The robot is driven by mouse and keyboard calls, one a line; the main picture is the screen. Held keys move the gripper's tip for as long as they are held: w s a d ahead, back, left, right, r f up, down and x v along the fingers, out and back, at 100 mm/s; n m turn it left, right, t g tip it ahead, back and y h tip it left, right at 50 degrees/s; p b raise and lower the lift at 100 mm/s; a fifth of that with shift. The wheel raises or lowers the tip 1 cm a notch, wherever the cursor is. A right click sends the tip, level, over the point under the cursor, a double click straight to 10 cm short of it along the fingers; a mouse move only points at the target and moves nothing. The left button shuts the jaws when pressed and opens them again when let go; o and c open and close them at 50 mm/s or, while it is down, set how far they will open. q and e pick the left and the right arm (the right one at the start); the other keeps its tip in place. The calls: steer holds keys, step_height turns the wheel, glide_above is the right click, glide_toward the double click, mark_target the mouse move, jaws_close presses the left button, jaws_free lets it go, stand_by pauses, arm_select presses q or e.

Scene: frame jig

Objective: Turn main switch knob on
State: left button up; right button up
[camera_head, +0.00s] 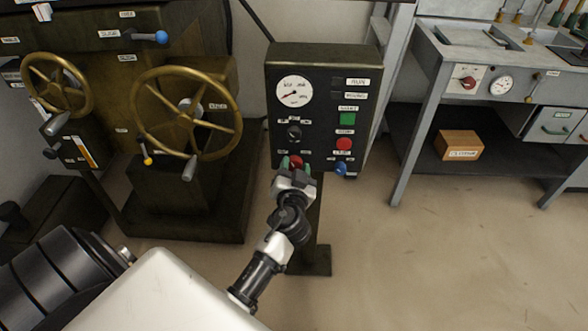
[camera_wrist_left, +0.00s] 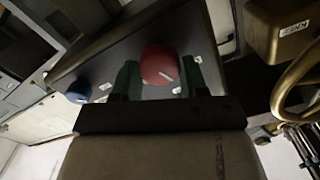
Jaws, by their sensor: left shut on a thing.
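The red main switch knob (camera_head: 296,160) is at the lower left of the dark control panel (camera_head: 277,77). In the left wrist view the round red knob (camera_wrist_left: 158,63) shows a pale mark near its lower edge. My left gripper (camera_head: 296,164) is at the knob, and its green fingertips (camera_wrist_left: 157,80) are on either side of it, shut on it. The gripper partly hides the knob and its labels in the head view.
Above the knob are a black selector (camera_head: 294,133) and a gauge (camera_head: 294,92). To the right are a green button (camera_head: 347,119), a red button (camera_head: 344,144) and a blue knob (camera_head: 341,168). A brass handwheel (camera_head: 187,70) stands left; a workbench (camera_head: 425,90) stands right.

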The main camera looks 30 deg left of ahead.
arm_select(q)
steer(key=shift+m, duration=1.9)
steer(key=m, duration=0.2)
steer(key=shift+m, duration=0.3)
steer(key=shift+d+m+p, duration=0.1)
steer(key=shift+m+p, duration=0.35)
steer(key=shift+m, duration=0.55)
steer(key=shift+m+p, duration=0.3)
steer(key=shift+m, duration=0.9)
steer(key=shift+f+m+p, duration=0.15)
steer(key=shift+m+p, duration=0.2)
steer(key=shift+m, duration=0.95)
arm_select(e)
steer(key=x, duration=0.7)
steer(key=shift+s+f, duration=0.2)
steer(key=shift+f, duration=0.15)
